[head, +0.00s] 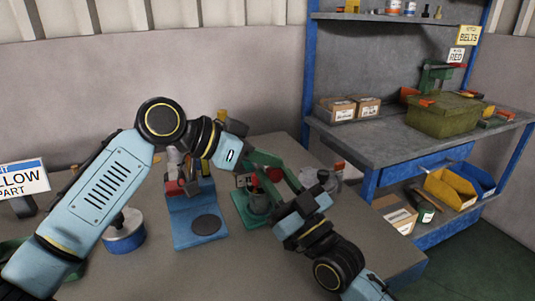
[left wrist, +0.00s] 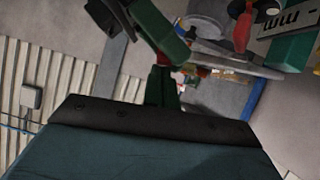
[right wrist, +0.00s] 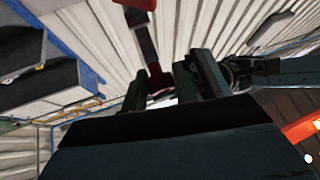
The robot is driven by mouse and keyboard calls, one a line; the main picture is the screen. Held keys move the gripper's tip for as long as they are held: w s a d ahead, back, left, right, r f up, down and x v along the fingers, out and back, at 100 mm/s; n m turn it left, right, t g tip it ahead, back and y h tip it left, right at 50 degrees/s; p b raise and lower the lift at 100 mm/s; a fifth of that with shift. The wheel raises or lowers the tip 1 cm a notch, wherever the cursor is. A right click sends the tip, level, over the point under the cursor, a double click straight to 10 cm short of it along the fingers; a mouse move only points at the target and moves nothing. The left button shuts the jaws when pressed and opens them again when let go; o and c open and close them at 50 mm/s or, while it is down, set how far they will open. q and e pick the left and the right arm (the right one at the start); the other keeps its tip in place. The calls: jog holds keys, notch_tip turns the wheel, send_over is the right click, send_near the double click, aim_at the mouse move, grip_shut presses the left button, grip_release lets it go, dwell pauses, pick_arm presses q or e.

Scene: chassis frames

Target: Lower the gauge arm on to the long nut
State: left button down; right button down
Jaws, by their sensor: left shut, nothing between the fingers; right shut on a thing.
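The gauge's green base (head: 252,210) stands on the bench in the middle of the head view, partly covered by my grippers. A grey part (head: 258,199) sits on it; I cannot tell whether that is the long nut. A red part (head: 274,174) shows above it, between the two grippers. My right gripper (head: 287,180) is shut on a dark bar with red parts, likely the gauge arm, which rises between its green fingers in the right wrist view (right wrist: 150,60). My left gripper (head: 264,159) is shut and empty behind the base. The left wrist view shows a plate marked mm (left wrist: 280,25).
A blue stand (head: 197,220) with a dark round pad is left of the green base. A blue and white round container (head: 124,235) stands further left. Small items stand right of the grippers. A shelf bench (head: 395,140) with boxes is at the right. The front bench is clear.

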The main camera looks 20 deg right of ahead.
jog(key=shift+r, duration=0.1)
jog(key=c, duration=1.5)
grip_release()
jog(key=o, duration=0.3)
jog(key=shift+w+a, duration=0.1)
jog(key=shift+a, duration=0.05)
jog(key=shift+o, duration=0.2)
